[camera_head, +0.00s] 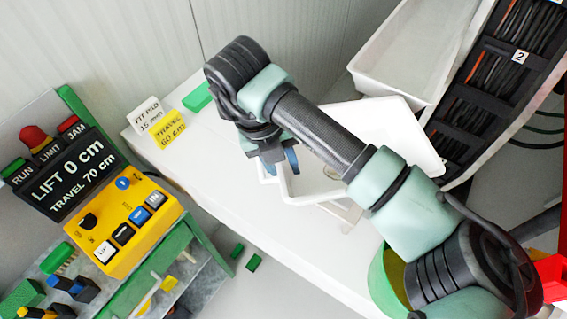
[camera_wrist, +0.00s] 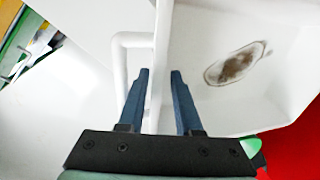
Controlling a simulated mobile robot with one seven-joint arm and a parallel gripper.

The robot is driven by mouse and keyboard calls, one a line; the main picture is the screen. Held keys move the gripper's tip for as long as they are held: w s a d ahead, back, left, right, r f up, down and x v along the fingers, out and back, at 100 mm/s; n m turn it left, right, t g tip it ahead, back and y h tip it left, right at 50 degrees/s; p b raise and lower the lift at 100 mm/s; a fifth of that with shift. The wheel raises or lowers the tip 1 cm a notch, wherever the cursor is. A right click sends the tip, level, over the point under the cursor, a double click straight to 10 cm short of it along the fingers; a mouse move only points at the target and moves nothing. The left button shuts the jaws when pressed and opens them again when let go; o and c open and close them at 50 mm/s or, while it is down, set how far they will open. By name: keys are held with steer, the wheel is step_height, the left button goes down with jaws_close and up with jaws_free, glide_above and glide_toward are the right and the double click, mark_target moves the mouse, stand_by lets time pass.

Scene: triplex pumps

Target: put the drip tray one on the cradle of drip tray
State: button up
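A white drip tray (camera_head: 400,133) sits on the white bench, partly hidden behind my arm. A dark brown stain lies on its floor, seen in the wrist view (camera_wrist: 237,64). My gripper (camera_head: 280,162) is at the tray's left end, its two blue fingers pointing down. In the wrist view my gripper (camera_wrist: 159,72) has its fingers apart, one on each side of the tray's thin white wall (camera_wrist: 162,45). A white bar (camera_wrist: 120,68) shows left of the left finger. I cannot tell whether the fingers touch the wall. I cannot pick out the cradle for certain.
A second white bin (camera_head: 415,45) stands at the back, beside a black cable rack (camera_head: 500,75). Signs (camera_head: 168,128) and a green block (camera_head: 197,97) are on the bench's left end. A yellow control box (camera_head: 125,225) stands left. The bench's front-left part is clear.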

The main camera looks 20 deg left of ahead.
steer(key=shift+r+p, duration=0.3)
steer(key=shift+p, duration=0.05)
steer(key=shift+a+r+b, duration=0.1)
steer(key=shift+r+b, duration=0.25)
steer(key=shift+b, duration=0.1)
steer(key=b+v, duration=0.2)
steer(key=v, duration=0.9)
steer(key=shift+b, duration=0.4)
